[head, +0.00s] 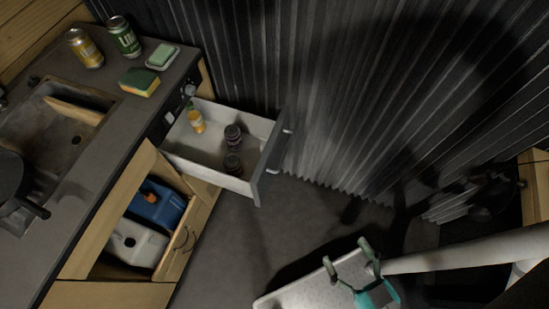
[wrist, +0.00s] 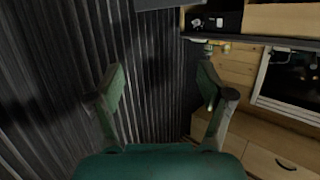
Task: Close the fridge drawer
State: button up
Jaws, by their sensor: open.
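The fridge drawer (head: 268,160) is pulled out from the counter in the head view, with a white inside and a dark grey front that has a handle (head: 281,152). A small orange bottle (head: 197,121) and two dark jars (head: 232,136) are inside it. My gripper (head: 347,253) is open and empty, to the lower right of the drawer and apart from it.
Below the counter (head: 95,165) an open cabinet holds a blue canister (head: 158,205) and a white canister (head: 137,243). Cans (head: 87,48) and a sponge (head: 139,82) stand on top. The corrugated wall (head: 350,90) is behind the drawer. Floor (head: 240,250) is bare before it.

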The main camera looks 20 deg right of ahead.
jog(key=f+m, duration=0.1)
jog(key=f, duration=0.1)
jog(key=d+f+m+g, duration=0.1)
jog(key=f, duration=0.2)
jog(key=w+f+h, duration=0.1)
jog(key=f, duration=0.2)
jog(key=shift+w+d+f+m+g, duration=0.1)
jog(key=shift+d+f+m+g, duration=0.05)
jog(key=shift+m+g, duration=0.25)
jog(key=c, duration=1.2)
jog(key=f, duration=0.2)
jog(key=w+f+m+g, duration=0.1)
jog(key=f, duration=0.2)
jog(key=f+m+g, duration=0.1)
jog(key=f, duration=0.2)
jog(key=shift+w+f, duration=0.1)
jog(key=shift+w, duration=0.2)
grip_shut()
jog(key=m+t+y, duration=0.2)
jog(key=m+y, duration=0.2)
jog(key=y, duration=1)
send_near(275, 157)
jog(key=x, duration=0.7)
jog(key=shift+w, duration=0.1)
